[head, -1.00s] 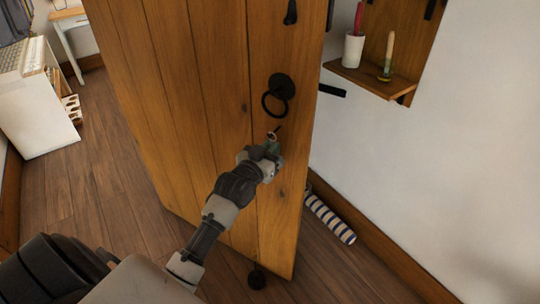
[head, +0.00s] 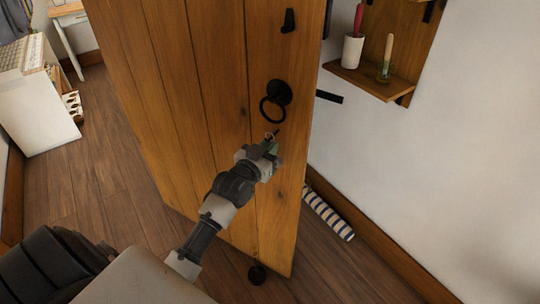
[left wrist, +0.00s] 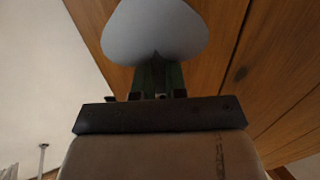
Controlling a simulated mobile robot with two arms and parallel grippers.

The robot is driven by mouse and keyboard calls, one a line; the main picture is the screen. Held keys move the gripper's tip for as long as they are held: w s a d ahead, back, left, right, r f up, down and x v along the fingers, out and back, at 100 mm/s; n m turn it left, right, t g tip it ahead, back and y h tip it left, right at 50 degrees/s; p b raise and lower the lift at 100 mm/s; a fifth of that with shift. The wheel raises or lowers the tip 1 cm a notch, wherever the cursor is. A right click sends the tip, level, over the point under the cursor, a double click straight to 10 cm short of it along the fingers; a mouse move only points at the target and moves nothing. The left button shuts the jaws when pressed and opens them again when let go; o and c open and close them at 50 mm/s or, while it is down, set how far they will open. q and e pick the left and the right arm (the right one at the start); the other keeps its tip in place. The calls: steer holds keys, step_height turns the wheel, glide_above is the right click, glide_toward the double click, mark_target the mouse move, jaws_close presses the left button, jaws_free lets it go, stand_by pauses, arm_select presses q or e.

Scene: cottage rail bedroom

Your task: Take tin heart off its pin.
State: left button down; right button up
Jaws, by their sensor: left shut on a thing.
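The tin heart (left wrist: 155,32) is a smooth pale grey heart shape in the left wrist view, just beyond my fingertips, with its notch toward them. My left gripper (left wrist: 160,80) has greenish fingers shut on it. In the head view my left gripper (head: 270,150) is low on the wooden door face, below the black ring handle. A small loop (head: 269,135) shows at its fingertips, close beside a short dark pin (head: 277,132). I cannot tell whether the loop is around the pin or clear of it. The heart is mostly hidden in the head view. My right gripper is out of view.
The plank door (head: 180,100) stands open, with its ring handle (head: 277,93) above my gripper. A wall shelf (head: 372,80) with a white cup (head: 352,51) is to the right. A striped roll (head: 328,214) lies on the floor behind the door.

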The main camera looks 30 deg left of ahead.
arm_select(q)
steer(key=shift+s+r+p, duration=0.2)
steer(key=shift+s+p, duration=0.15)
steer(key=shift+s, duration=0.3)
steer(key=shift+s+r+p, duration=0.15)
steer(key=shift+s+p, duration=0.2)
steer(key=shift+s, duration=0.25)
steer(key=s+p, duration=0.4)
steer(key=s, duration=0.5)
steer(key=shift+s+d+f, duration=0.15)
steer(key=shift+d, duration=0.05)
stand_by(0.8)
stand_by(0.4)
